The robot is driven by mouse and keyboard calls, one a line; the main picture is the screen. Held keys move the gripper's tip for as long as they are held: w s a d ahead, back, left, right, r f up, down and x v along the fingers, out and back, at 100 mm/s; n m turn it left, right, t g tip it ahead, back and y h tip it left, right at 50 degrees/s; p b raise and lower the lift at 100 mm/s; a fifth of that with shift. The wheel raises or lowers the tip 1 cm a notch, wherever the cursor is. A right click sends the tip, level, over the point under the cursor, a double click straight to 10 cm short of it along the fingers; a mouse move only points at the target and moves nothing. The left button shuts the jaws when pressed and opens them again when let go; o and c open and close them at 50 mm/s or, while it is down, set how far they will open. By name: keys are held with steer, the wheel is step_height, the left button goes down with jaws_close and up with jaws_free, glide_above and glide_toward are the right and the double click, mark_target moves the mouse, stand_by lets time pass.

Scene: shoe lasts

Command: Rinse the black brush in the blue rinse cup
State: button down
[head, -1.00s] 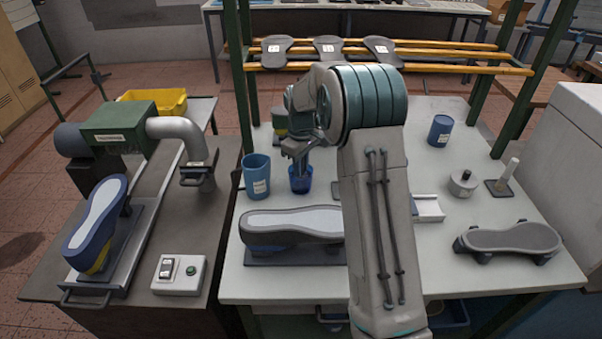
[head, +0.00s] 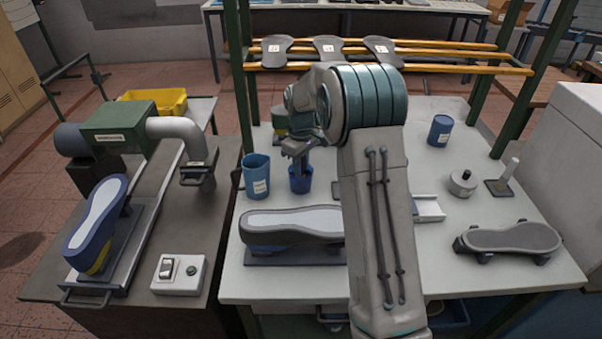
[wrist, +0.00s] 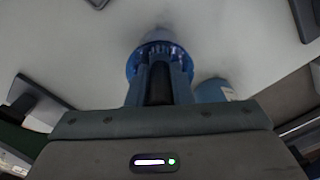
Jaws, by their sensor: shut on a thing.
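A dark blue cup (head: 301,184) stands on the white bench, left of my arm. My gripper (head: 303,165) points down at the cup's mouth. In the wrist view the gripper (wrist: 159,75) is shut on the black brush (wrist: 158,88), whose dark handle shows between the fingers. The blue cup's rim (wrist: 133,66) rings the fingertips there. The brush's lower end is hidden by the fingers and cup, so its depth and contact with the wall cannot be told.
A lighter blue labelled cup (head: 257,178) stands close on the left. A shoe last (head: 290,222) lies on a stand in front. A blue can (head: 440,130), a small metal pot (head: 463,183) and a grey sole form (head: 508,238) are at right.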

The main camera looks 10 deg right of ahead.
steer(key=shift+r, duration=0.1)
steer(key=shift+r+p, duration=3.55)
steer(key=shift+r, duration=1.6)
step_height(320, 180, up, 4)
steer(key=p, duration=0.2)
steer(key=shift+p, duration=0.4)
